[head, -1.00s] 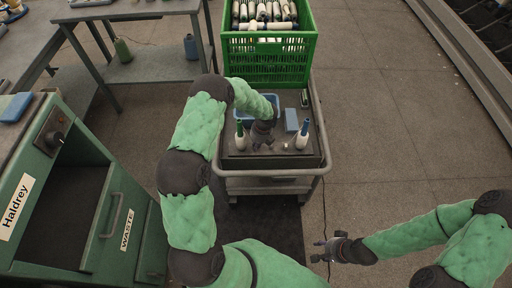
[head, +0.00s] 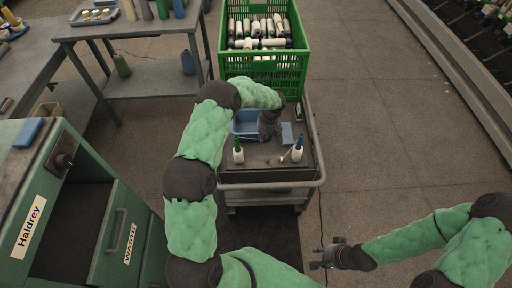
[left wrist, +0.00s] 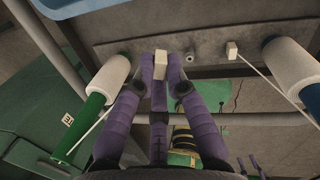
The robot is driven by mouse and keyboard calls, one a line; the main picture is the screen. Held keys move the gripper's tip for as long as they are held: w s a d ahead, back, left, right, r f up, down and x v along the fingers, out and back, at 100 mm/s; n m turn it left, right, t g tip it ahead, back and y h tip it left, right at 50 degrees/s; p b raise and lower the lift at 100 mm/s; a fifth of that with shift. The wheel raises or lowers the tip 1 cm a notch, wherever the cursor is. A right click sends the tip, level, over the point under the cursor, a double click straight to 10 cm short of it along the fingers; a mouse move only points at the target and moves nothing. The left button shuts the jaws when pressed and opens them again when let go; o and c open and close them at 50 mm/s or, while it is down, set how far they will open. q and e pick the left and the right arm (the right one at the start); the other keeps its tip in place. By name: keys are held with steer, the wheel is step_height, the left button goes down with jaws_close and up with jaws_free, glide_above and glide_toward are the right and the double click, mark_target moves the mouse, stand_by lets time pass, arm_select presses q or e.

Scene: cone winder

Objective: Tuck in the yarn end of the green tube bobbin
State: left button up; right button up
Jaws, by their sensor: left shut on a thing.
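The green tube bobbin (head: 238,156), white yarn on a green tube, stands upright on the cart top. In the left wrist view the bobbin (left wrist: 108,76) is at the left, with a thin pale strand running along its green tube. My left gripper (head: 267,138) is above the cart between the two bobbins. In the left wrist view its purple fingers (left wrist: 160,75) are shut on a small pale block (left wrist: 160,62), perhaps the yarn end's tag. Whether the strand reaches this block is hidden behind a finger. My right gripper (head: 322,256) looks open and empty, off the cart.
A blue tube bobbin (head: 297,154) stands to the right, its strand leading to another small pale block (left wrist: 232,50). A green crate (head: 265,65) of bobbins stands at the back. The cart has a rail (head: 322,170).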

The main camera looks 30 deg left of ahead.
arm_select(q)
steer(key=w+d+r+p, duration=0.1)
steer(key=w+r+p, duration=0.2)
steer(key=w+r, duration=0.3)
steer(key=shift+w+d+p, duration=0.3)
steer(key=shift+w, duration=0.45)
arm_select(e)
steer(key=shift+r, duration=2)
